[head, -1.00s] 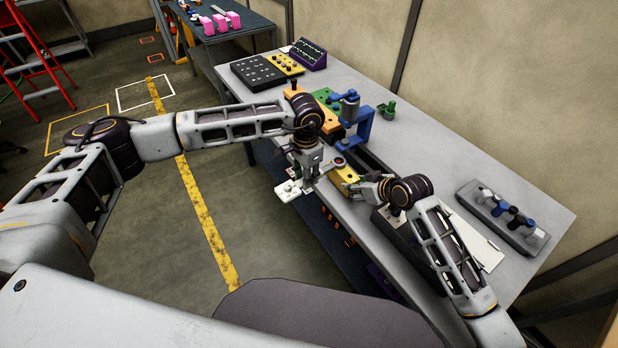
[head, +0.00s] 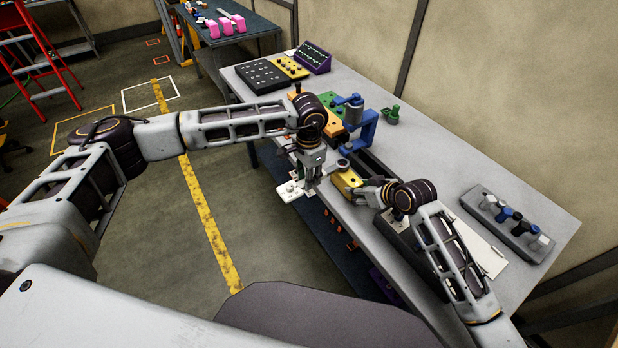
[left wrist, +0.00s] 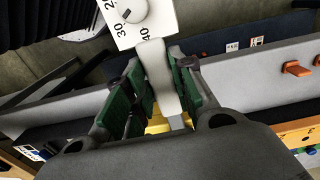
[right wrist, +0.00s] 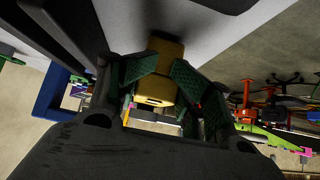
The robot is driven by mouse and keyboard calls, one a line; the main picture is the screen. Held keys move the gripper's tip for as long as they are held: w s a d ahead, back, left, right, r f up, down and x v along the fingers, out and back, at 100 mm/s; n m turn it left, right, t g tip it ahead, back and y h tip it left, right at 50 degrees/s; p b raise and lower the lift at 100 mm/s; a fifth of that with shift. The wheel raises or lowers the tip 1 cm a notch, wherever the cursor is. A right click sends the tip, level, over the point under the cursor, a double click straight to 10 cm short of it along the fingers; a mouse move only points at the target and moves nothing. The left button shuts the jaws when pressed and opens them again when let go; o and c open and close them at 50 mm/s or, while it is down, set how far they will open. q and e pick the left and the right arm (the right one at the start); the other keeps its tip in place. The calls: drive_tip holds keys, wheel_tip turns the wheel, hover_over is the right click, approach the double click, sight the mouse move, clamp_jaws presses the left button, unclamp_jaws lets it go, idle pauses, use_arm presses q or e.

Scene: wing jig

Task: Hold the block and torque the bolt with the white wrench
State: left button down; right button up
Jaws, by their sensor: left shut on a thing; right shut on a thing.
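My left gripper (head: 311,178) is shut on the white wrench (head: 290,190), which sticks out past the bench's front edge. In the left wrist view the wrench's pale handle (left wrist: 157,72) lies between the green finger pads, with a numbered dial plate (left wrist: 134,18) at its end. My right gripper (head: 368,192) is shut on the yellow block (head: 345,182) at the front of the bench. In the right wrist view the block (right wrist: 157,88) sits between both pads. The bolt is not clearly visible, and I cannot tell whether the wrench is on it.
A blue frame (head: 366,132) stands on the bench (head: 450,160) just behind the grippers, beside a small green part (head: 391,113). A grey rack of knobs (head: 508,222) lies at the right. A black panel (head: 264,75) is at the far left.

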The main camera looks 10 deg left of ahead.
use_arm(q)
drive_tip(key=shift+r, duration=3.2)
drive_tip(key=shift+f, duration=0.2)
wheel_tip(320, 180, down, 5)
drive_tip(key=s+d+n, duration=0.1)
drive_tip(key=d+n, duration=0.1)
drive_tip(key=shift+s+f, duration=0.2)
drive_tip(key=shift+s, duration=0.1)
drive_tip(key=shift+f, duration=0.8)
drive_tip(key=shift+a, duration=0.1)
drive_tip(key=shift+w+a+r+m, duration=0.1)
drive_tip(key=shift+w+a+m, duration=0.4)
drive_tip(key=shift+a+m, duration=0.1)
drive_tip(key=shift+r, duration=0.1)
